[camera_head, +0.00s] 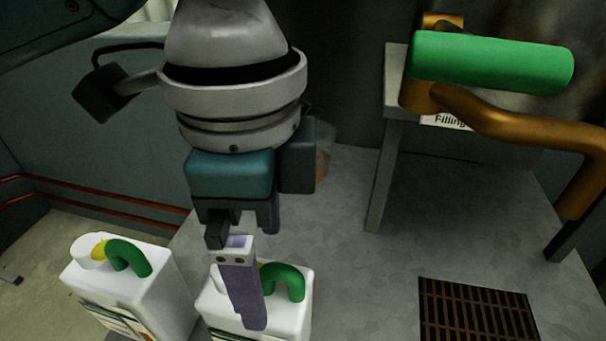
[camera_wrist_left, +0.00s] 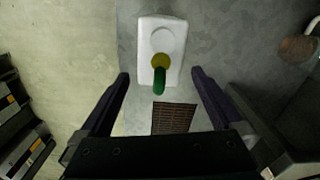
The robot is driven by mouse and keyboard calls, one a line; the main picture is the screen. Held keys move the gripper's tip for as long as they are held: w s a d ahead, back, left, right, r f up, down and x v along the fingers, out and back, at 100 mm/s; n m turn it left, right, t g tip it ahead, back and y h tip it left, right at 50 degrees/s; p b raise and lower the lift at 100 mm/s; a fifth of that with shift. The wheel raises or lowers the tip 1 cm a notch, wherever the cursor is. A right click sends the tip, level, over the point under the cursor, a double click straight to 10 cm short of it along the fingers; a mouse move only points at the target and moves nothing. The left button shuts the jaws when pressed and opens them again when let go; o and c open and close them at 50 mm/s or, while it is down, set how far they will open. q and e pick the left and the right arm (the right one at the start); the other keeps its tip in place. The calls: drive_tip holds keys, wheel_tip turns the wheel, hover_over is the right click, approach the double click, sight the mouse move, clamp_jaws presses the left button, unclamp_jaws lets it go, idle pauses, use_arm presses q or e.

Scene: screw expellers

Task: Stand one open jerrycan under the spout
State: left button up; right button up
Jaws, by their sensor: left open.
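Two white jerrycans with green handles show in the head view. One (camera_head: 165,290) is at the lower left, with a white round top and a yellow part by its handle. The other (camera_head: 293,318) is right of it, partly hidden by my left gripper (camera_head: 262,278). That gripper is open, pointing down above or beside this can; contact cannot be told. In the left wrist view, one jerrycan (camera_wrist_left: 145,62) lies ahead between the spread fingers, with nothing gripped. A brass pipe (camera_head: 500,122) with a green grip (camera_head: 490,63) is at the right; its spout end is unclear. My right gripper is not seen.
A dark slotted grate (camera_head: 478,312) is set in the grey surface at the lower right and shows in the left wrist view (camera_wrist_left: 175,118). A grey post (camera_head: 385,165) carries a "Filling" label (camera_head: 446,121) beside it. The grey surface between can and grate is clear.

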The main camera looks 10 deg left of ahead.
use_arm(q)
wheel_tip(320, 180, up, 5)
drive_tip(key=shift+p, duration=0.35)
